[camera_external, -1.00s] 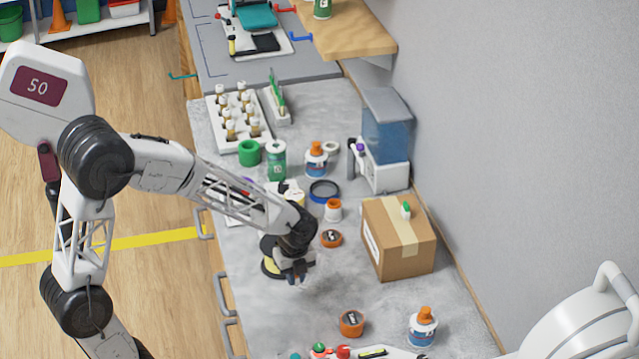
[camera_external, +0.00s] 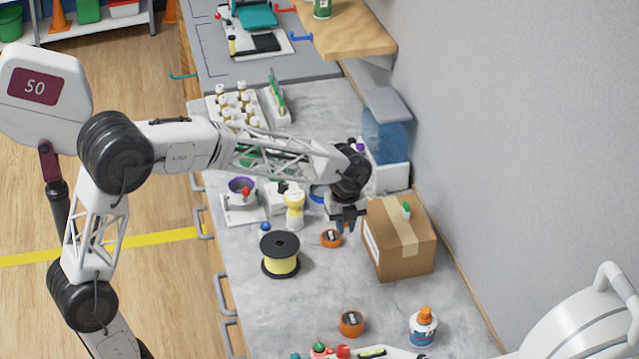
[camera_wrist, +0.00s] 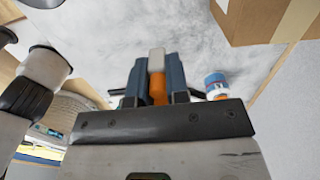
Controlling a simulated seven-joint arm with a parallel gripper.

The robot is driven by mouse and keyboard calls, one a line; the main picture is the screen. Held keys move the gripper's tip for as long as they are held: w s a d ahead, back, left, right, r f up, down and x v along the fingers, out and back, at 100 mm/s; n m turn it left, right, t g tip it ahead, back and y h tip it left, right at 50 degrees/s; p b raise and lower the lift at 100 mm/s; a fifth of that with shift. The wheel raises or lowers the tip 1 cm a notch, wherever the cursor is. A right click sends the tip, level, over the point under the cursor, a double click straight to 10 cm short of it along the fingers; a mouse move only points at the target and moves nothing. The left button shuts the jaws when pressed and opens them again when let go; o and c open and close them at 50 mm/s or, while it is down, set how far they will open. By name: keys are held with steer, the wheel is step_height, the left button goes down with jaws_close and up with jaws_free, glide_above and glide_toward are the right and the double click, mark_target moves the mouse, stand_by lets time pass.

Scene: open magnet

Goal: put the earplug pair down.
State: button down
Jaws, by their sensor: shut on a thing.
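My gripper (camera_external: 346,226) is beside the left face of the cardboard box, above the grey bench. In the wrist view its blue fingers (camera_wrist: 157,84) are shut on a small orange and pale thing (camera_wrist: 158,90), which appears to be the earplug pair. Only its orange body and whitish end show between the fingers, and the rest is hidden. In the external view it is too small to make out. I cannot tell exactly how high it is above the bench.
The cardboard box (camera_external: 398,240) stands close at right. An orange round tin (camera_external: 331,239) lies just left of my gripper. Bare bench (camera_external: 315,292) lies in front, before another tin (camera_external: 351,323) and an orange-capped bottle (camera_external: 423,327).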

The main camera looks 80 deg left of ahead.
steer(key=shift+w, duration=0.15)
glide_above(393, 224)
steer(key=shift+f, duration=0.75)
stand_by(0.4)
steer(key=shift+f, duration=0.15)
steer(key=shift+f, duration=1.6)
steer(key=shift+f, duration=0.15)
steer(key=c, duration=1.4)
jaws_free()
step_height(393, 224, up, 12)
